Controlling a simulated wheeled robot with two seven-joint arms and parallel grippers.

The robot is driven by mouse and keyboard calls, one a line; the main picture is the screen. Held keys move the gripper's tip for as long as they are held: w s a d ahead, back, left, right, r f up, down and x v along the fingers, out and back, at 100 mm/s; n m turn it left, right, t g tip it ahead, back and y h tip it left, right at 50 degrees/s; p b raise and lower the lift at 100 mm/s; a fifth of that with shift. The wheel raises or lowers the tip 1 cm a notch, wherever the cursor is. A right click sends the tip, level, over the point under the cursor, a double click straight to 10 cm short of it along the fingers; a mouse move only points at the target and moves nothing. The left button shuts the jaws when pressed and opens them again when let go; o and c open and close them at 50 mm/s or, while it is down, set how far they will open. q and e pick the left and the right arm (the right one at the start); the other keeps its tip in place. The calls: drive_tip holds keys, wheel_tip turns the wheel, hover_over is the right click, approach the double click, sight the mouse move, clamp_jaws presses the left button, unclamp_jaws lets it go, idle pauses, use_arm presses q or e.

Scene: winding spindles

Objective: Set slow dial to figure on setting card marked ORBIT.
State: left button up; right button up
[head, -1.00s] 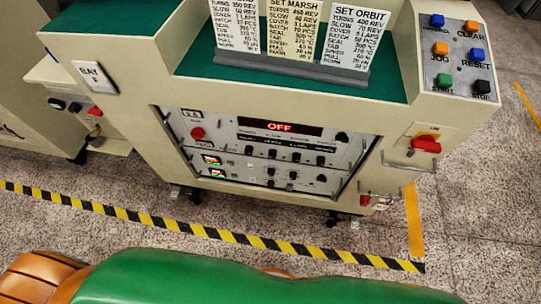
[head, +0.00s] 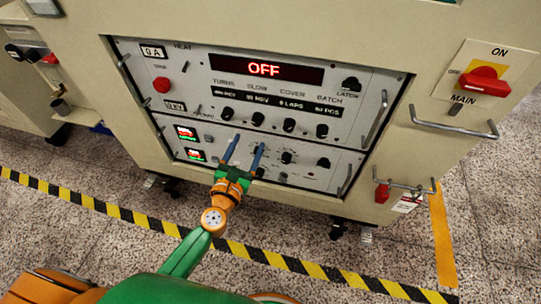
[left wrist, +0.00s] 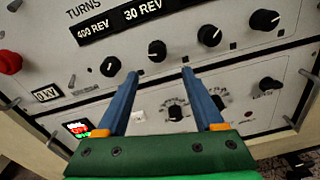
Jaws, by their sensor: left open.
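The slow dial (head: 258,118) is a black knob, second from the left in the row under the SLOW label. It also shows in the left wrist view (left wrist: 157,51). The slow readout (left wrist: 137,12) shows 30 REV; the turns readout (left wrist: 92,30) beside it shows 400 REV. My left gripper (head: 248,142) is open and empty, its blue fingers pointing up at the panel just below the slow dial. In the left wrist view the dial sits beyond and between the fingertips (left wrist: 161,74), not touched. The ORBIT card is out of view now. My right gripper is not in view.
The turns dial (head: 227,113) and cover dial (head: 289,125) flank the slow dial closely. A red display (head: 266,69) reads OFF. Metal handles (head: 376,109) stick out at the panel sides. The red main switch (head: 484,82) is at the right. A lower row of knobs lies behind my fingers.

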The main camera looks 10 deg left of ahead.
sight(256, 123)
use_arm(q)
drive_tip(key=shift+n, duration=0.9)
drive_tip(key=w, duration=0.5)
drive_tip(key=w+r, duration=0.1)
drive_tip(key=w, duration=0.1)
drive_tip(key=shift+w+d+b, duration=0.1)
drive_tip(key=shift+w+b, duration=0.1)
drive_tip(key=shift+b, duration=0.1)
clamp_jaws()
